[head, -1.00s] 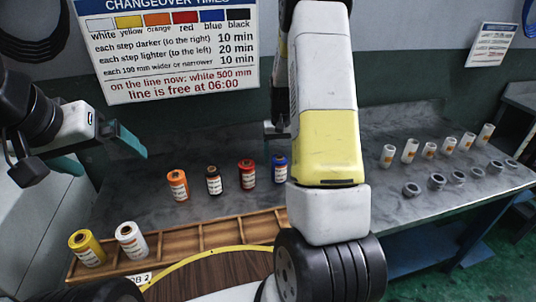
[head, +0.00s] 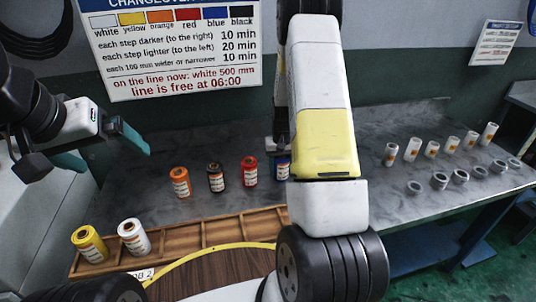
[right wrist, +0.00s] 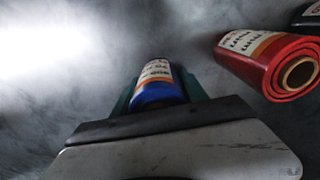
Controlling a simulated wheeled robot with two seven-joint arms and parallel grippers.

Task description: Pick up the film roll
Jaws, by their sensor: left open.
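A blue film roll (head: 283,172) stands on the grey bench at the right end of a row with a red roll (head: 249,171), a black roll (head: 215,177) and an orange roll (head: 180,182). My right gripper (right wrist: 158,88) has its teal fingers on either side of the blue roll, which also shows in the right wrist view (right wrist: 157,88). Whether the fingers press on it is unclear. My forearm hides most of this gripper in the head view. My left gripper (head: 101,150) is open and empty above the bench's left end.
A wooden divided tray (head: 222,231) lies at the front, with a yellow roll (head: 89,244) and a white roll (head: 133,238) in its left end. Several white rolls and grey rings stand on the right. A changeover sign (head: 178,50) hangs behind. The red roll is close beside my right gripper.

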